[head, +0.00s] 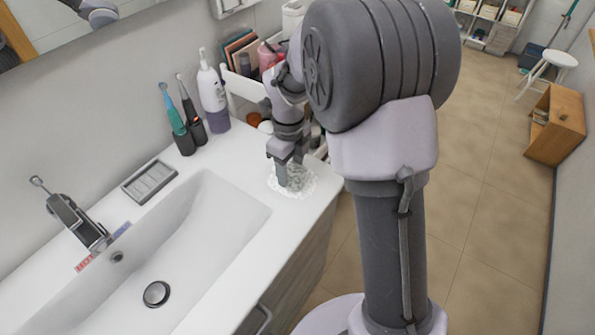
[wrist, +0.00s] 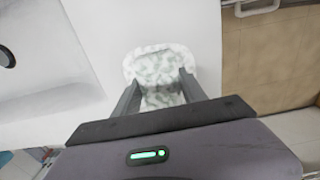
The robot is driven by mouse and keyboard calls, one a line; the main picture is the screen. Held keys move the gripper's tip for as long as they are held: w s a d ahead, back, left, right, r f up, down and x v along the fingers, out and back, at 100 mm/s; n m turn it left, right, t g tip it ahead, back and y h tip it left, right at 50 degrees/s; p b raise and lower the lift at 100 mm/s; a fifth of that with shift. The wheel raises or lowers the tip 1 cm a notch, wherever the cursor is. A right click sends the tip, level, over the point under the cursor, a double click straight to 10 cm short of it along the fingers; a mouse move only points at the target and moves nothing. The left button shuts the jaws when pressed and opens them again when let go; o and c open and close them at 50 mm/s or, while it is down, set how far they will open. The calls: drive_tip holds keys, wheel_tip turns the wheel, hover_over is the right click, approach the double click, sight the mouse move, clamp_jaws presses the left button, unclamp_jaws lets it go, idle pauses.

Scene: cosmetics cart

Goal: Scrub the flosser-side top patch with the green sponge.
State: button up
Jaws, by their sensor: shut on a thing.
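My gripper (head: 289,177) is low over the right end of the white sink counter, with its fingers pointing down. It is shut on the green sponge (wrist: 160,98), which looks pale, mottled grey-green and white between the fingers in the wrist view. A whitish foamy patch (head: 306,187) lies on the counter top around the fingertips. The sponge appears to be down on this patch, but their boundary is hard to make out. The flosser (head: 211,88), white with a purple base, stands at the back of the counter, left of my gripper.
The sink basin (head: 205,225) opens left of the patch. Electric toothbrushes (head: 175,120) and a grey soap tray (head: 150,181) stand along the wall. A cart with bottles is behind my arm. The counter's right edge (head: 327,205) is close to the patch, with tiled floor beyond.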

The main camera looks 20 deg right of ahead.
drive_tip(key=w+a, duration=0.2)
drive_tip(key=w, duration=0.1)
drive_tip(key=shift+a+p, duration=0.1)
drive_tip(key=shift+p, duration=0.2)
wheel_tip(320, 180, up, 7)
drive_tip(key=p, duration=0.5)
drive_tip(key=shift+r, duration=0.15)
